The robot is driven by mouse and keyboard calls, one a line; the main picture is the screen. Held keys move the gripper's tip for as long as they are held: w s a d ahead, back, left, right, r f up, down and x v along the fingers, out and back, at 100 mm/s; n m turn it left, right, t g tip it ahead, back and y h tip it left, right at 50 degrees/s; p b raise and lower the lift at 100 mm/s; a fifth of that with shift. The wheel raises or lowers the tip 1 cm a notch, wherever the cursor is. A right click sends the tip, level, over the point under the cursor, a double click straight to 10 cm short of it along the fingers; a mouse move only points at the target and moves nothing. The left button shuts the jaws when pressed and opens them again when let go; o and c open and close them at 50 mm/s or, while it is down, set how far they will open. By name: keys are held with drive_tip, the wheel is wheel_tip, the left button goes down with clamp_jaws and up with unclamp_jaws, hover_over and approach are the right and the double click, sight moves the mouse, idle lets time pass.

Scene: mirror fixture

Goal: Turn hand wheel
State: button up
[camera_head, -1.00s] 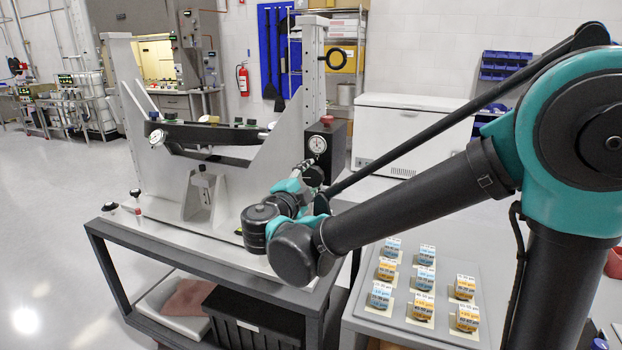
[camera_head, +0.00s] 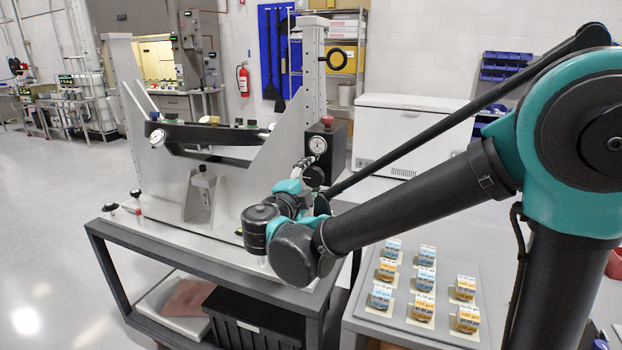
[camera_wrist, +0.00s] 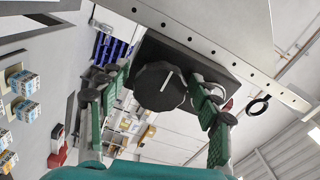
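The hand wheel (camera_wrist: 161,86) is a black lobed knob with a white line, on a dark box (camera_wrist: 186,58). In the wrist view it sits between the two green-padded fingers of my gripper (camera_wrist: 159,74). Whether the fingertips reach level with the knob is hard to tell.
The grey mirror fixture (camera_head: 232,160) stands on a dark-framed cart (camera_head: 130,245). A side table (camera_head: 350,335) at the lower right holds several labelled blue and orange blocks. A white chest freezer (camera_head: 403,120) stands behind. The floor at left is clear.

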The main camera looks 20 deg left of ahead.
idle(0.3)
drive_tip(key=s, duration=1.2)
drive_tip(key=shift+a, duration=0.45)
